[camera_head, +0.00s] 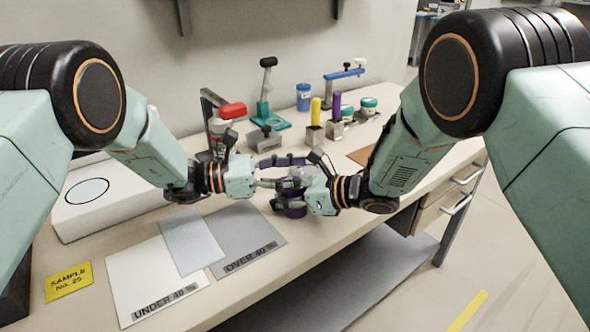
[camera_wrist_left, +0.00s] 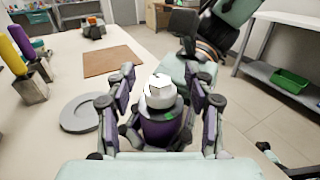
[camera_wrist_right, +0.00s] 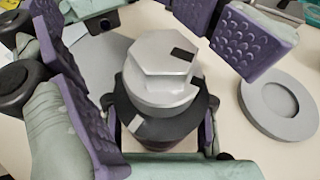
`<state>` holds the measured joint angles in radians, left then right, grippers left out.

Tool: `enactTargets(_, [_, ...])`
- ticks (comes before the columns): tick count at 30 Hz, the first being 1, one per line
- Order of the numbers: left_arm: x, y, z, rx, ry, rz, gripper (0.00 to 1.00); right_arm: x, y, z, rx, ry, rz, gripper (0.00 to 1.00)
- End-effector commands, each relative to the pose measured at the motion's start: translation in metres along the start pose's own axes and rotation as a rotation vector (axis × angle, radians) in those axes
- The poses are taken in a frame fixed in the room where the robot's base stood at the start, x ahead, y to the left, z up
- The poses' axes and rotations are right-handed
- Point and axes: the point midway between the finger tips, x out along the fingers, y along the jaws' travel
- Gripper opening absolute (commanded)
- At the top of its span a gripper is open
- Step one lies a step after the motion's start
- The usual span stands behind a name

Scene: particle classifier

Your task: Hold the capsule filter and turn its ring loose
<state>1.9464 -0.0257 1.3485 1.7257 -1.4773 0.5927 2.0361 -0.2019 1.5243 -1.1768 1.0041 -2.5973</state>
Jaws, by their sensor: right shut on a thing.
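The capsule filter (camera_wrist_right: 162,70) stands upright between my grippers, with a silver six-sided top, a dark ring (camera_wrist_right: 135,125) beneath it and a purple body (camera_wrist_left: 162,130). A black mark sits on the top and a pale mark on the ring. My right gripper (camera_head: 300,192) is shut on the filter's body, low down; its grip is partly hidden. My left gripper (camera_head: 272,172) is open, its purple-padded fingers spread on both sides of the filter, with gaps to the top. In the head view the filter (camera_head: 294,210) is mostly hidden by the grippers.
A grey round dish (camera_wrist_right: 282,103) lies on the table beside the filter. Sheets marked under (camera_head: 135,280) and over (camera_head: 250,225) lie at front left, near a white box (camera_head: 100,200). Several tools and jars, including a blue jar (camera_head: 303,97), stand behind. The table's front edge is close.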

Motion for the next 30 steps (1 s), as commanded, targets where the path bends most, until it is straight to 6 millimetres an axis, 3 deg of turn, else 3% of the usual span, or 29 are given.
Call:
enactTargets(18, [-0.0004,0.0002,0.0003,0.0,0.0,0.0,0.0,0.0,0.0,0.0003,0.0,0.0,0.0,0.0])
enactTargets(30, [0.0008,-0.0006,0.0015,-0.002,-0.004,0.087,0.0,-0.0001,0.0,0.0003,0.0,-0.001,0.0,0.0])
